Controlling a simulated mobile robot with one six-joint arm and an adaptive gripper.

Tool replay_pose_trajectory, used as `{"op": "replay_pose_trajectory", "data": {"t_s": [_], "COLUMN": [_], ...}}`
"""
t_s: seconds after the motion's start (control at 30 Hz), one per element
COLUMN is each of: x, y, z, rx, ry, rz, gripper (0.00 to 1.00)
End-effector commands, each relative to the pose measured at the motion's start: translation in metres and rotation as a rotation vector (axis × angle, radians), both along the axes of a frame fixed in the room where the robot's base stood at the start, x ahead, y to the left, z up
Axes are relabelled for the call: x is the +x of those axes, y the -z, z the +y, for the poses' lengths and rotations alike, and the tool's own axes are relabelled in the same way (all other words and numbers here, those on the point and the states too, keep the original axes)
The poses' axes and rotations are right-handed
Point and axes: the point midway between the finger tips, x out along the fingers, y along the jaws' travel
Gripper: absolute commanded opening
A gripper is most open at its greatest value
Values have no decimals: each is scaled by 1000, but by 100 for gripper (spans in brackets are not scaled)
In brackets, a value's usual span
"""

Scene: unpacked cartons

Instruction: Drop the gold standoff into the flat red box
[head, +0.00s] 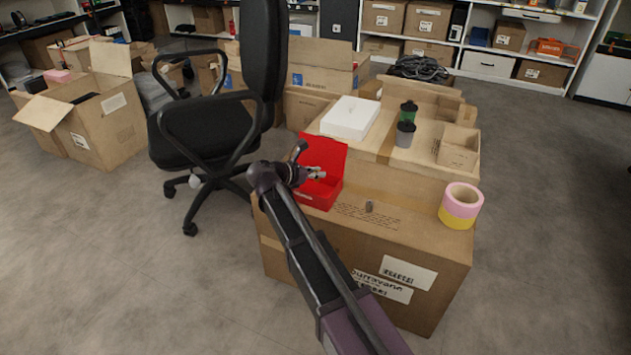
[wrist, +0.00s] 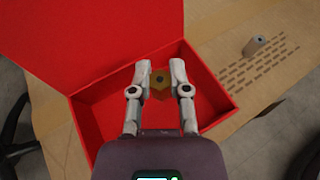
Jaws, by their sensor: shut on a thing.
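In the wrist view my gripper (wrist: 158,76) is shut on the gold standoff (wrist: 160,82), a small hexagonal piece with a dark hole, held between the two fingertips. The standoff appears over the open inside of the flat red box (wrist: 215,88). In the head view the red box (head: 318,201) sits on the near left part of a large carton, with its lid raised at the back. My gripper (head: 318,173) is over the box there. The standoff cannot be made out in the head view.
A small grey cylinder (wrist: 256,46) stands right of the box on the carton top (head: 400,215). Tape rolls (head: 461,205) stand at the carton's right edge. A white box (head: 350,118), two cups and a small open carton (head: 458,147) are behind. An office chair (head: 205,130) is at left.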

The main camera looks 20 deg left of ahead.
Motion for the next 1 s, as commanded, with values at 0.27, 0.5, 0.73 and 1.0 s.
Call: {"op": "replay_pose_trajectory", "data": {"t_s": [0.27,0.5,0.73,1.0], "x": [0,0,0,0], "y": [11,10,10,10], "z": [0,0,0,0], "rx": [0,0,0,0], "ry": [0,0,0,0], "rz": [0,0,0,0], "gripper": [0,0,63,63]}}
